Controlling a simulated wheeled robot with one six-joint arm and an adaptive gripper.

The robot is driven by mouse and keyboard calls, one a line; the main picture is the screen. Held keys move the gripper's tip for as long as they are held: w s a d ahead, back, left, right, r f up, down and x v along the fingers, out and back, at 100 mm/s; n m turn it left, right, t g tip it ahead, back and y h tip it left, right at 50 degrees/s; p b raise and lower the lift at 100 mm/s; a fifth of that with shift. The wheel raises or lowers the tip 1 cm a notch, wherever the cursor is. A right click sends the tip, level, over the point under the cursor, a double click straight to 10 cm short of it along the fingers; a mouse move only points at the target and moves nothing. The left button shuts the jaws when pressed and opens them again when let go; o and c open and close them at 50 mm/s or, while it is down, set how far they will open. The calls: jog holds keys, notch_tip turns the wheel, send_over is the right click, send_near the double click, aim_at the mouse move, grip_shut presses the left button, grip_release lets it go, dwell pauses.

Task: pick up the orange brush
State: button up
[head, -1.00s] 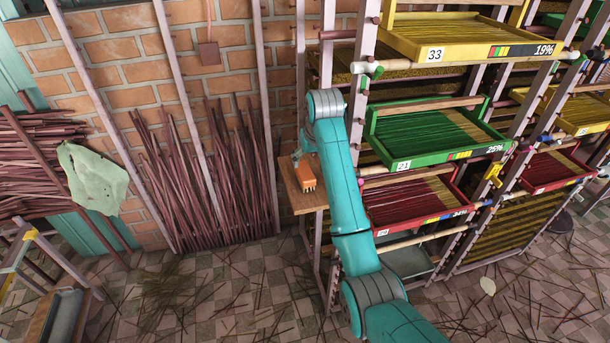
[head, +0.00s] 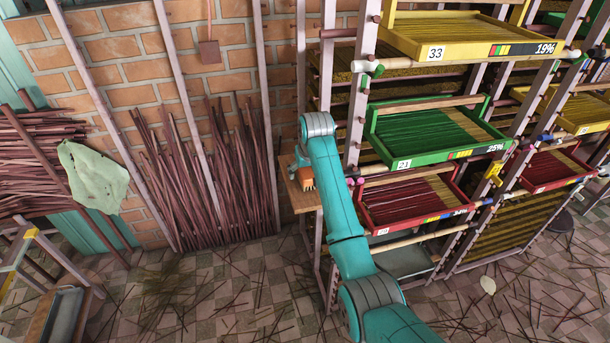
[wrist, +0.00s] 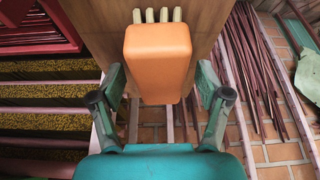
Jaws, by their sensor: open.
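The orange brush (wrist: 158,62) lies on a small wooden shelf (wrist: 205,22), its pale bristle tufts pointing away from my gripper in the wrist view. In the head view the brush (head: 305,177) is partly hidden by my arm, on the shelf (head: 298,203) beside the rack. My gripper (wrist: 160,92) is open, with one finger on each side of the near end of the brush. Gaps show between both fingers and the brush, and nothing is held. In the head view my gripper is mostly hidden behind my arm.
A rack with a green tray (head: 430,135), a yellow tray (head: 470,38) and a red tray (head: 410,203) stands right of my arm. Bundled dark sticks (head: 205,180) lean on the brick wall to the left. Loose sticks litter the tiled floor.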

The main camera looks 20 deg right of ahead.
jog(key=shift+f, duration=0.25)
dwell(0.4)
jog(key=shift+c, duration=0.2)
jog(key=c, duration=1.2)
